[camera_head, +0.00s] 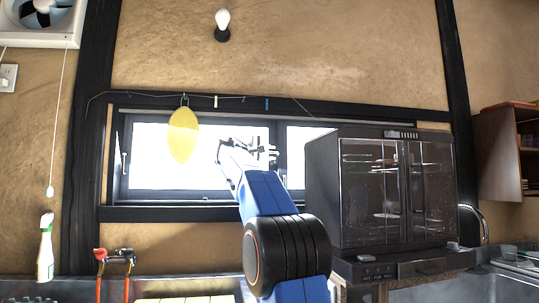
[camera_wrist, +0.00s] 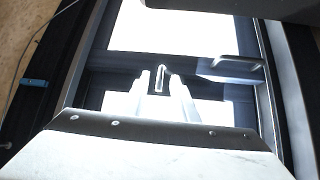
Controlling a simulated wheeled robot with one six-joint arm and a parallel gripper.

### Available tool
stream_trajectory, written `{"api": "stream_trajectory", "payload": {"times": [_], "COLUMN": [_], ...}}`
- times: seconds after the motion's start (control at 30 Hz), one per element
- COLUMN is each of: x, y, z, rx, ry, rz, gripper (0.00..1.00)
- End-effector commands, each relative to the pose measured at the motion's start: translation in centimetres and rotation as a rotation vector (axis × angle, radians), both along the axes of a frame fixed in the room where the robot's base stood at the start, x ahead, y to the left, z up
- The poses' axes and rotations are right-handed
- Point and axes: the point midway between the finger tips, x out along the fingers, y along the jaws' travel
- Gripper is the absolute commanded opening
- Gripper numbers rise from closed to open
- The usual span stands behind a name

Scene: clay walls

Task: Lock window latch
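The window (camera_head: 205,195) is a dark-framed sliding window with bright panes, set in the clay wall. My gripper (camera_head: 262,152) is in front of its middle upright. In the wrist view my gripper's two pale fingers (camera_wrist: 160,76) stand apart, pointing at the dark window frame (camera_wrist: 105,70). A small narrow piece with a bright rim, which looks like the window latch (camera_wrist: 160,78), shows between the fingertips. I cannot tell whether either finger touches it, or which way the latch is set. In the head view the latch cannot be made out behind my gripper.
A dark glass-doored cabinet (camera_head: 350,190) stands close on the right of my arm. A yellow oval (camera_head: 183,136) hangs before the left pane. A pale handle-like piece (camera_wrist: 235,64) lies right of the fingers.

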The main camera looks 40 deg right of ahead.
Motion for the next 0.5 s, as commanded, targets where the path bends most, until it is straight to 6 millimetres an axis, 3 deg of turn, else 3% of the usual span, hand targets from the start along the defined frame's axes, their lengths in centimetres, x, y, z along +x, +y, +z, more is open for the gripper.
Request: {"api": "stream_trajectory", "payload": {"times": [0.17, 0.27, 0.3, 0.5], "x": [-0.02, -0.03, -0.03, 0.00], "y": [0.02, 0.03, 0.02, 0.00], "z": [0.02, 0.03, 0.02, 0.04], "rx": [0.000, 0.000, 0.000, 0.002], "ry": [0.000, 0.000, 0.000, 0.004], "rz": [0.000, 0.000, 0.000, -0.001], "gripper": [0.26, 0.03, 0.00, 0.00]}}
